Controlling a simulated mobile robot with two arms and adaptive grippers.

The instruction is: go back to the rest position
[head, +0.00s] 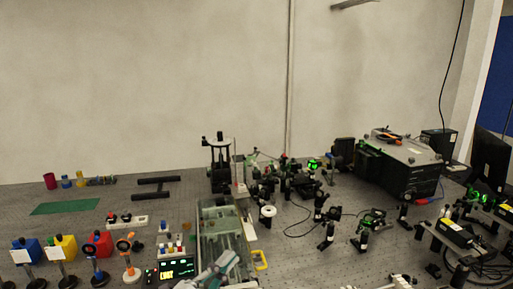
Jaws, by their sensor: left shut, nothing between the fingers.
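My left gripper (226,264) shows at the bottom edge of the head view, a little left of the middle. It is small and partly cut off by the frame. It is shut and holds nothing. It is in front of the near end of a grey-green glass-topped case (222,222), and I cannot tell whether it touches it. My right gripper is not in view.
A perforated bench (160,207) carries several optical mounts, a dark box (400,166) at the right and a green mat (65,206) at the left. Blue (26,250), yellow (64,247) and red (98,244) blocks stand front left, near a lit display (175,267). A yellow handle (261,260) is right of the gripper.

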